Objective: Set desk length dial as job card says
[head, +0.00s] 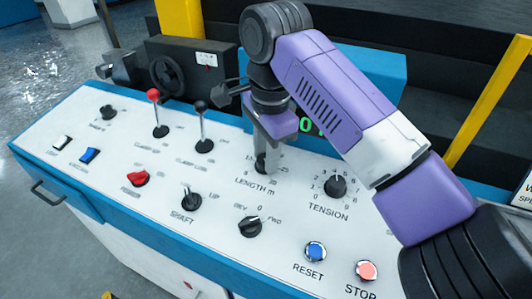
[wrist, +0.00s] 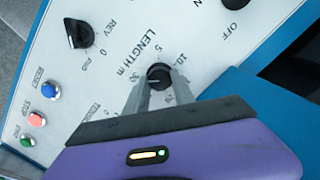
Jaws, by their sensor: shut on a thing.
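The length dial (head: 261,166) is a small black knob on the white sloped desk, above the printed words LENGTH m. In the wrist view the length dial (wrist: 158,75) shows black with a light pointer line, with scale figures such as 5, 10 and 30 around it. My gripper (head: 263,158) points down from above and is shut on the dial. In the wrist view its two grey fingers (wrist: 155,88) sit on either side of the knob. The exact pointer reading is hard to tell. No job card can be read.
The tension dial (head: 335,186) is right of the length dial. Two levers, one with a red knob (head: 153,95) and one black (head: 200,105), stand to the left. The shaft switch (head: 191,201), a rotary switch (head: 249,226), blue reset (head: 315,252) and red stop (head: 367,271) buttons lie nearer.

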